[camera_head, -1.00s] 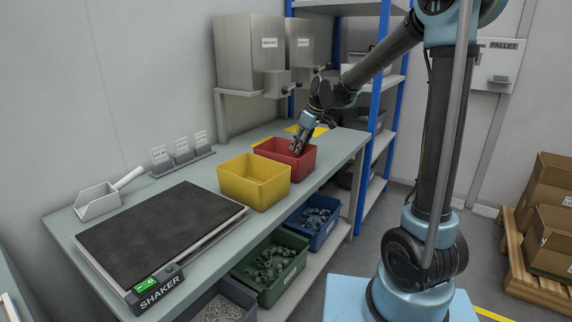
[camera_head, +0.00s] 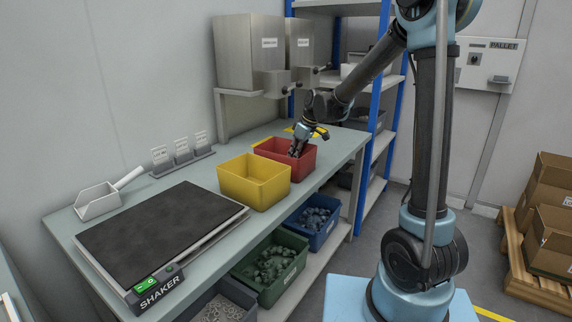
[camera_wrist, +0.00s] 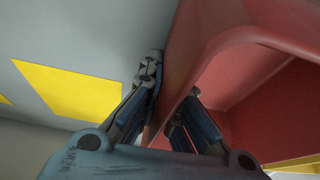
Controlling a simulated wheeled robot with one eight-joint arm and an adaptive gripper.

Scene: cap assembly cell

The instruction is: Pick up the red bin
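The red bin (camera_head: 298,164) stands on the bench behind the yellow bin. My gripper (camera_head: 295,153) reaches down at the red bin's right rear rim. In the wrist view, the red bin's wall (camera_wrist: 205,50) runs between the two fingers of my gripper (camera_wrist: 172,85). One finger is on the outer side of the wall and the other is inside the bin. The fingers are drawn close together and look shut on the wall; the inner fingertip is partly hidden by the rim. The bin looks level on the bench.
The yellow bin (camera_head: 254,182) stands just in front of the red bin. A yellow mat (camera_wrist: 70,90) lies on the bench beside it. Dispensers (camera_head: 250,55) hang over the back of the bench. A blue-framed shelf (camera_head: 383,130) is close on the right.

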